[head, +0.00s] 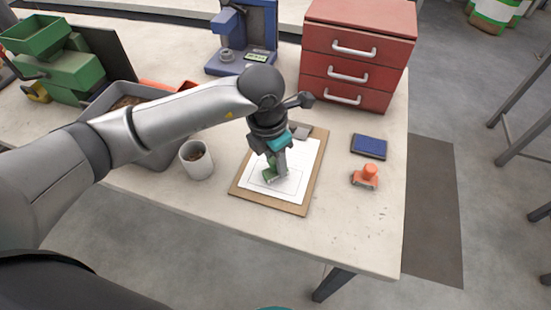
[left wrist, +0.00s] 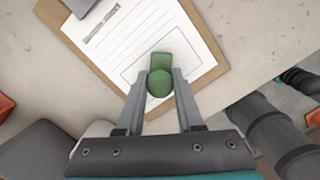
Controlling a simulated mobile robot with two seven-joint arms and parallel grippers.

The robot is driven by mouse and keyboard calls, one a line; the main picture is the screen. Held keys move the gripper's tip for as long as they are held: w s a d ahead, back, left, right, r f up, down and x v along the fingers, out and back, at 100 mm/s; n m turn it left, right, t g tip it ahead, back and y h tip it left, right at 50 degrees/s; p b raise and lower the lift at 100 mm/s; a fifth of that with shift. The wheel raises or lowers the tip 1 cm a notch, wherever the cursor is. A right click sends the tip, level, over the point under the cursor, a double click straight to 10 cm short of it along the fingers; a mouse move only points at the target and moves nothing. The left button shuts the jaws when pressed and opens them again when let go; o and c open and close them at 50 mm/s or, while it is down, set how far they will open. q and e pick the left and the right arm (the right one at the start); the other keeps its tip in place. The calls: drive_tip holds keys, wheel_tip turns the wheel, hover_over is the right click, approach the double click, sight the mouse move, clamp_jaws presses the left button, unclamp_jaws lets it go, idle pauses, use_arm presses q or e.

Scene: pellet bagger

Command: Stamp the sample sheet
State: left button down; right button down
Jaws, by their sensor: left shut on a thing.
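The sample sheet (head: 297,165), white with a printed box near its lower end, lies on a brown clipboard (head: 308,190) on the table. My left gripper (head: 277,172) points down over that box and is shut on a green stamp (head: 269,173). In the left wrist view the green stamp (left wrist: 160,75) sits between both fingers, over the box on the sheet (left wrist: 142,45). Whether the stamp touches the paper is not clear, and no print shows. An orange stamp (head: 366,175) and a blue ink pad (head: 369,146) stand right of the clipboard. My right gripper is not visible.
A white mug (head: 197,160) and a grey bin (head: 108,100) stand left of the clipboard, near my left arm. A red drawer cabinet (head: 357,55), a blue device (head: 243,40) and a green machine (head: 60,65) stand behind. The table's front right is clear.

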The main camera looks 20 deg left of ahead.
use_arm(q)
drive_tip(key=shift+s+f+b, duration=0.1)
drive_tip(key=shift+f+b, duration=0.3)
drive_tip(key=shift+f, duration=0.1)
idle(1.3)
drive_tip(key=shift+r+p, duration=2.55)
drive_tip(key=shift+r, duration=1.1)
